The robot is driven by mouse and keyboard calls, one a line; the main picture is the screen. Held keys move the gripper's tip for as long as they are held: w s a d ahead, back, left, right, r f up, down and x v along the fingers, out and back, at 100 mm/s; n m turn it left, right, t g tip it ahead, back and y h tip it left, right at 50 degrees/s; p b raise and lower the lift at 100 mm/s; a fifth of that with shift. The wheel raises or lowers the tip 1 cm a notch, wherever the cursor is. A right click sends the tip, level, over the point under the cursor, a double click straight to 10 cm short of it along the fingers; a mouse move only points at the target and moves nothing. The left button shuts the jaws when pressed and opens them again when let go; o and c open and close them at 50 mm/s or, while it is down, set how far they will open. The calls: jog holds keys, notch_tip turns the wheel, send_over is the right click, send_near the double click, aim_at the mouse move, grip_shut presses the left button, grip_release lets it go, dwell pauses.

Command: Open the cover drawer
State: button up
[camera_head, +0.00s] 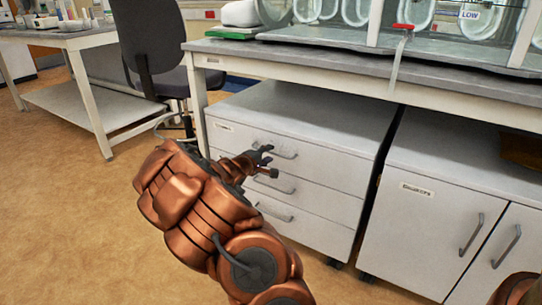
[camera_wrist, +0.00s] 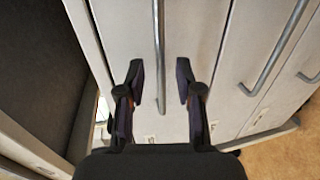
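A white drawer cabinet (camera_head: 305,107) stands under the lab bench with three drawers, all looking shut. The top drawer (camera_head: 240,140) has a small label that I cannot read and a grey bar handle (camera_head: 288,154). My gripper (camera_head: 268,161) is in front of this drawer near its handle. In the wrist view my gripper (camera_wrist: 159,82) is open and empty, with a finger on each side of the line of the handle (camera_wrist: 158,50). The handle's lower end shows between the fingers; I see no contact and cannot tell the remaining distance.
The bench (camera_head: 350,74) overhangs the cabinet. A second cabinet (camera_head: 425,215) with two door handles stands to the right. A dark chair (camera_head: 150,45) and a white side table (camera_head: 85,40) are at the left. Tan floor at the left front is clear.

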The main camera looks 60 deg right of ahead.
jog(key=shift+x, duration=1.3)
grip_shut()
